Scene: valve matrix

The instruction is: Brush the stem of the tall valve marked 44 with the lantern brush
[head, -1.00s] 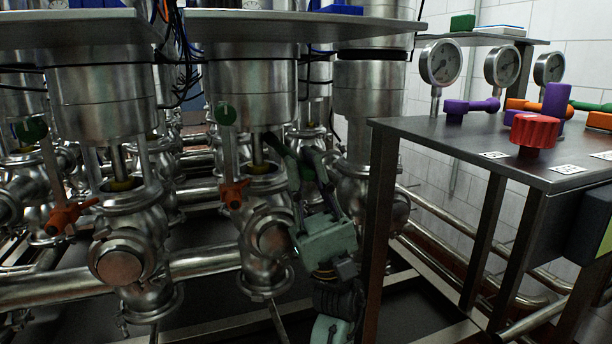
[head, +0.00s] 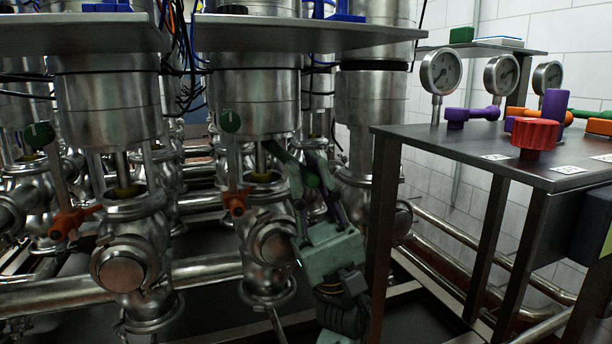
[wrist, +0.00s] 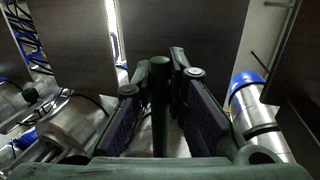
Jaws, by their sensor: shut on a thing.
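My gripper (head: 310,172) is shut on a dark green rod, which I take to be the lantern brush (wrist: 159,105). In the wrist view the rod stands upright between the two fingers. In the head view the brush's far end (head: 276,150) reaches left to the bare stem (head: 261,158) of the middle valve (head: 266,215), under its large steel cylinder. I cannot tell whether it touches the stem. The stem rises from a yellow ring (head: 261,177). I cannot read a number 44 on any valve; the brush's bristles cannot be made out.
A similar valve (head: 128,255) with an orange handle (head: 70,222) stands left. A metal table (head: 470,150) stands close to the right of my gripper, with a red knob (head: 534,136) and purple parts. Flat plates (head: 290,27) hang above. Pipes run behind and below.

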